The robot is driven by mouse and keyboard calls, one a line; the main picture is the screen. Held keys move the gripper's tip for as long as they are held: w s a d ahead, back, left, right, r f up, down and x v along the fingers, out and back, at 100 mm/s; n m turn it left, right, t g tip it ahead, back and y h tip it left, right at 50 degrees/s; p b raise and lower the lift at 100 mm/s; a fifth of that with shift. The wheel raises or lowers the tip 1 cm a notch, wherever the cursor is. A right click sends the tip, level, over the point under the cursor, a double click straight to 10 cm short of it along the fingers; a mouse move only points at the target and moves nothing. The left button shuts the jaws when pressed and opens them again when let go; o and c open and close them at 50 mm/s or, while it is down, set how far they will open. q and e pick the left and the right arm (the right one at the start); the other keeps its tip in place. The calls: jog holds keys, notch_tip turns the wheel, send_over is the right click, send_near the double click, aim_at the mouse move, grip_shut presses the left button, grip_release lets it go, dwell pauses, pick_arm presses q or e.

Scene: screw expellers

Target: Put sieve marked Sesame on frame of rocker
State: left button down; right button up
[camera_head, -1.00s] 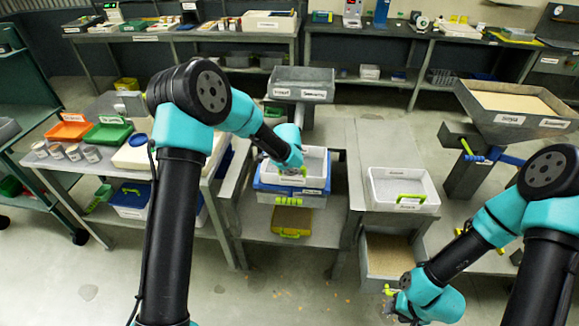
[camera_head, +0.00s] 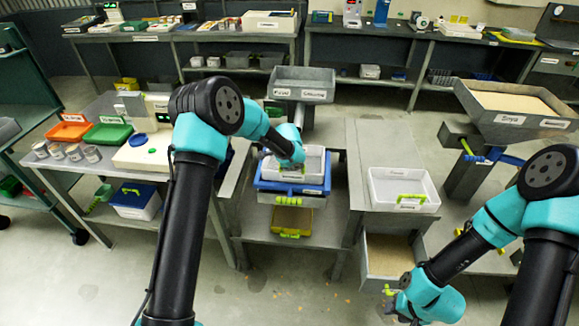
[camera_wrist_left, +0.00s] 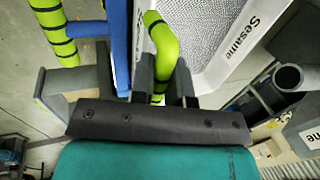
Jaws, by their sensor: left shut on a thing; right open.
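The white sieve marked Sesame (camera_wrist_left: 240,35) has a mesh floor and a green handle (camera_wrist_left: 158,45). My left gripper (camera_wrist_left: 162,88) is shut on that handle. In the head view the sieve (camera_head: 314,163) is over the blue frame of the rocker (camera_head: 263,184); my left gripper (camera_head: 293,166) covers part of it. I cannot tell whether the sieve rests on the frame or hovers just above. In the left wrist view the blue frame (camera_wrist_left: 121,45) shows beside the sieve. My right gripper (camera_head: 398,304) is open and empty, low at the right.
A second white sieve (camera_head: 428,186) with a green handle stands on the table to the right. Below it is an open box (camera_head: 390,257) of grains. A yellow container (camera_head: 292,222) sits under the rocker. Grey hoppers (camera_head: 515,105) stand behind and to the right.

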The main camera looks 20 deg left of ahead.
pick_arm(q)
jog(key=shift+f, duration=0.35)
jog(key=c, duration=1.1)
grip_release()
jog(key=v, duration=1.2)
